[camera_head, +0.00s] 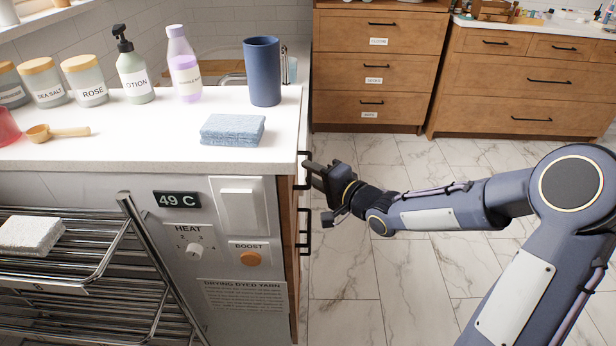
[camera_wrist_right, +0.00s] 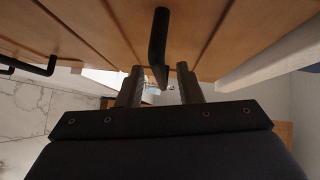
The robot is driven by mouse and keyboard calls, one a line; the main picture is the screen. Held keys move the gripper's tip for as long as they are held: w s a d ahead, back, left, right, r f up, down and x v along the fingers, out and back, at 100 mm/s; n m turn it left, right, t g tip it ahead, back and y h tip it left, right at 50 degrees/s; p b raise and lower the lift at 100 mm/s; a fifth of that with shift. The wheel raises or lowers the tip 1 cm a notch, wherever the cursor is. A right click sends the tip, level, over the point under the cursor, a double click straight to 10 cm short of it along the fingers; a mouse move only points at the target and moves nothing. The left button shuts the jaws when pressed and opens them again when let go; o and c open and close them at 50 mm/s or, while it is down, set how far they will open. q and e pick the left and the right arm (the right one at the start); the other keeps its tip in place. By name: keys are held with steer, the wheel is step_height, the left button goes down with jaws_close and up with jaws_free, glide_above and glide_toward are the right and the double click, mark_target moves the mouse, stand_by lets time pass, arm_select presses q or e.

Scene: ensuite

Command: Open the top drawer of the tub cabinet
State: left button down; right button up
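The tub cabinet (camera_head: 288,262) is on the left in the head view, with a white top and a wooden front seen nearly edge-on. Its top drawer's black handle (camera_head: 303,169) sticks out just under the counter. My right gripper (camera_head: 312,177) is at this handle, its fingers pointing at the cabinet front. In the right wrist view the black handle (camera_wrist_right: 159,48) lies between the two fingers of the right gripper (camera_wrist_right: 160,86), with a gap visible on each side. The drawer looks closed, though its front is hard to see. My left gripper is out of view.
A lower black handle (camera_head: 304,232) juts from the same front. A blue sponge (camera_head: 232,130), blue cup (camera_head: 262,72) and several bottles and jars stand on the counter. A metal rack (camera_head: 140,245) is at the lower left. The marble floor (camera_head: 350,275) right of the cabinet is clear.

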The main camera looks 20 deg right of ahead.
steer(key=shift+x, duration=0.8)
jaws_close()
